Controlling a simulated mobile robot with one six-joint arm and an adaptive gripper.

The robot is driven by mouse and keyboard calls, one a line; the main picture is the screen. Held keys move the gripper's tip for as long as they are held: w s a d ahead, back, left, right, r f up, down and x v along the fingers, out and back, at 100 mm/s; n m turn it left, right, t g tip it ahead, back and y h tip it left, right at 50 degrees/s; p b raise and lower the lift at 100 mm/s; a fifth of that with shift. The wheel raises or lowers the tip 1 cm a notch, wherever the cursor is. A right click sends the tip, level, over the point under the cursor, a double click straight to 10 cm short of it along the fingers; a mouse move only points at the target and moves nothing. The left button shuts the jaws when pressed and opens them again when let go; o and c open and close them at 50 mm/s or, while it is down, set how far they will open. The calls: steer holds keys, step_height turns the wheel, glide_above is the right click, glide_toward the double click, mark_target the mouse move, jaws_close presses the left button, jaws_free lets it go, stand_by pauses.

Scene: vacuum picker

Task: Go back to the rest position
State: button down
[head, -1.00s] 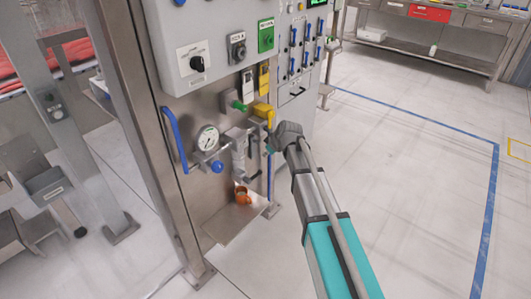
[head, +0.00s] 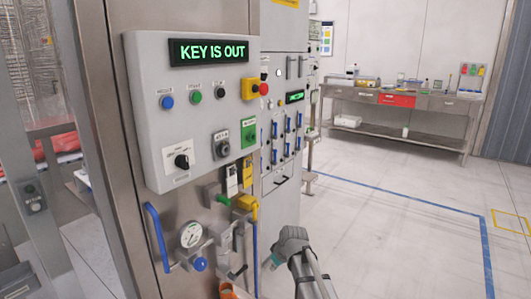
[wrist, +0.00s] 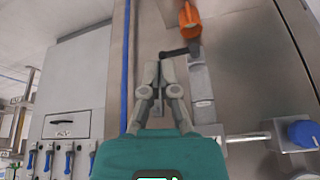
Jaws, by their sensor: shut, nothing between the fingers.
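My gripper (wrist: 160,68) is shut and empty in the wrist view, its two grey fingers together in front of the steel panel. A dark lever (wrist: 178,51) on a grey fitting (wrist: 201,85) shows just beyond and to the right of the fingertips; whether they touch it cannot be told. In the head view my arm reaches up from the bottom edge, with its grey wrist end right of the panel's lower part. The fingers are mostly hidden there.
The control box (head: 155,115) with a lit display (head: 208,52) reading "KEY IS OUT" is at left. Below are a blue handle (head: 155,237), a gauge (head: 190,235) and a yellow part (head: 245,205). An orange item (head: 228,291) is low. Open floor lies right, before a workbench (head: 400,105).

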steer(key=s+d+m+g+h, duration=0.2)
steer(key=s+d+m, duration=0.2)
steer(key=s+d, duration=0.45)
steer(key=s+d+m+g+h, duration=0.1)
steer(key=s+d+m, duration=0.4)
steer(key=s, duration=0.6)
step_height(320, 180, up, 26)
steer(key=n+p, duration=0.1)
steer(key=p, duration=2.6)
steer(key=shift+d+f, duration=0.25)
steer(key=shift+w+f, duration=0.1)
